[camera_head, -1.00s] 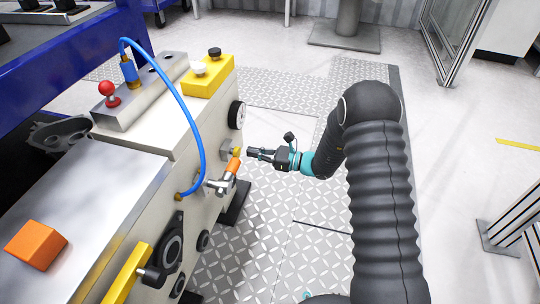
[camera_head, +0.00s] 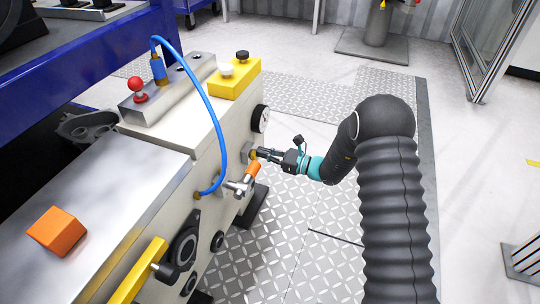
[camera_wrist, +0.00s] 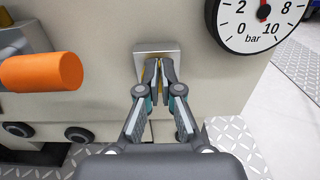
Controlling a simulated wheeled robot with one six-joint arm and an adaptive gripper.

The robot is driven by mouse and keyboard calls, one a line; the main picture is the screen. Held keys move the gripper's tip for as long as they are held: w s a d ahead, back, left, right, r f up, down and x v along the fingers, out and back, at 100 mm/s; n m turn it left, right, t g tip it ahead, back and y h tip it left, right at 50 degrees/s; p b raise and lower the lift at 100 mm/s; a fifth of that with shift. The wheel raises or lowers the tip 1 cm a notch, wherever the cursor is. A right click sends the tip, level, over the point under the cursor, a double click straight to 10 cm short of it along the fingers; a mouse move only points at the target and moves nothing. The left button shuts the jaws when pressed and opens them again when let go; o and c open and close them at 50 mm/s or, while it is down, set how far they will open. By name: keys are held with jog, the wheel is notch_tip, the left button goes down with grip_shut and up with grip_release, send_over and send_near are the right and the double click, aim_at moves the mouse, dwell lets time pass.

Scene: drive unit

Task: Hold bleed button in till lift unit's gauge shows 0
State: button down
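The bleed button appears as a yellow, brass-coloured round part on a small metal block (camera_wrist: 152,48), mostly hidden behind my fingertips in the wrist view. In the head view the button (camera_head: 253,155) sits on the machine's end face. My gripper (camera_wrist: 158,68) is shut, its fingertips close together in front of the button. They look at or very near it; contact and how far it is pressed cannot be told. The gauge (camera_wrist: 262,22) is upper right in the wrist view, its top cut off. Its red needle points up, not at 0. In the head view the gauge (camera_head: 261,118) is edge-on.
An orange-ended handle (camera_wrist: 42,72) sticks out left of my gripper. A blue hose (camera_head: 205,95) arcs over the machine. Yellow (camera_head: 235,78) and red-knobbed (camera_head: 136,88) controls stand on top. The plated floor right of the machine is clear around my arm.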

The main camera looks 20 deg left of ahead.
jog(key=shift+s+a+r+g, duration=0.2)
jog(key=shift+a+r+g, duration=0.1)
jog(key=shift+a, duration=0.35)
dwell(1.6)
jog(key=shift+d, duration=0.1)
dwell(1.8)
jog(key=shift+w+d+f, duration=0.1)
jog(key=shift+w+d, duration=0.05)
jog(key=shift+d, duration=0.45)
jog(key=d, duration=1.3)
jog(key=shift+s+d+f, duration=0.15)
jog(key=shift+s+d, duration=0.2)
jog(key=shift+d, duration=0.05)
